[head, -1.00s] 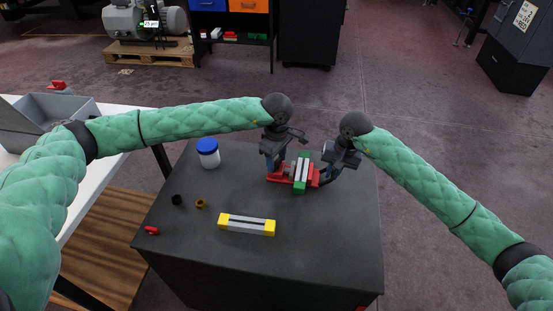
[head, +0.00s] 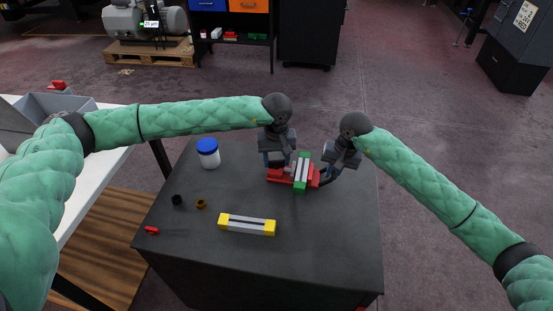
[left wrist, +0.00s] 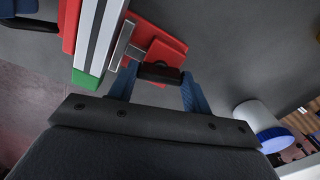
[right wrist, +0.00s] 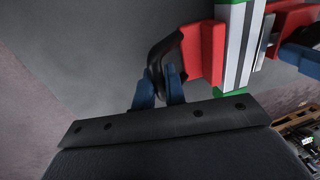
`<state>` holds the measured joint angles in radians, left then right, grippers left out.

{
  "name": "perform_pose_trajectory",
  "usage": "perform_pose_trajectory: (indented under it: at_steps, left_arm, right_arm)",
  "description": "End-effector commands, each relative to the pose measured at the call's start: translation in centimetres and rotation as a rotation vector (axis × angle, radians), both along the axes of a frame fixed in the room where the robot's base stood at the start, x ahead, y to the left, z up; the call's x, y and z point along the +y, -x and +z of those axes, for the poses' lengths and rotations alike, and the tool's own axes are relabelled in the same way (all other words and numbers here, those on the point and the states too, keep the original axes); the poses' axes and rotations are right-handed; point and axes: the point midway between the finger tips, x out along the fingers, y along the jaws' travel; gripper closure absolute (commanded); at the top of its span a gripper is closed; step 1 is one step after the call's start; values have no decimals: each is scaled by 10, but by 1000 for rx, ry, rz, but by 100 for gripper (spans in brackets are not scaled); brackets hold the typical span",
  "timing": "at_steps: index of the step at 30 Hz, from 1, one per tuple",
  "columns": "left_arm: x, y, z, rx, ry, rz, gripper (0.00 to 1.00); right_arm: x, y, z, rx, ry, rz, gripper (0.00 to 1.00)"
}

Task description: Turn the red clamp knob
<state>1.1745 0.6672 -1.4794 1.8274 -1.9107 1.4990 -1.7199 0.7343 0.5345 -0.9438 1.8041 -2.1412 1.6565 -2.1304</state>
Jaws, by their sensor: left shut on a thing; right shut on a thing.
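A red clamp (head: 280,178) lies on the dark table around a silver and green bar (head: 302,172). My left gripper (head: 277,164) is at the clamp's left end. In the left wrist view its blue fingers (left wrist: 158,84) are on either side of a dark knob bar (left wrist: 160,72), beside a metal spindle (left wrist: 124,42) and a red block (left wrist: 160,45). My right gripper (head: 326,172) is at the clamp's right end. In the right wrist view it is shut on a black curved handle (right wrist: 162,50) joined to the red clamp body (right wrist: 204,52). The fingers partly hide the handle.
A white jar with a blue lid (head: 207,153), a black ring (head: 177,200), a brass ring (head: 201,204), a small red part (head: 152,230) and a yellow-ended grey block (head: 247,225) stand on the dark table (head: 320,250). Its front right is clear.

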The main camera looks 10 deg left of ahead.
Motion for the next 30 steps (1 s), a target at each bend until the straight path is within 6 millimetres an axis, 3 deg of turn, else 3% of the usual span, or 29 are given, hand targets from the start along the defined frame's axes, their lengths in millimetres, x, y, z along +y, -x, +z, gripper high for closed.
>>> perform_pose_trajectory:
  at_steps: [23,24,27,30]
  left_arm:
    - [1,0,0,1,-2,-109,74]
    - [1,0,0,1,-2,-109,49]
    - [1,0,0,0,-1,-109,30]
    - [1,0,0,0,-1,-110,29]
  right_arm:
    - [-1,0,-1,0,2,-1,100]
    - [-1,0,-1,0,2,-1,100]
    - [-1,0,-1,0,2,-1,100]
    - [-1,0,0,0,2,-1,100]
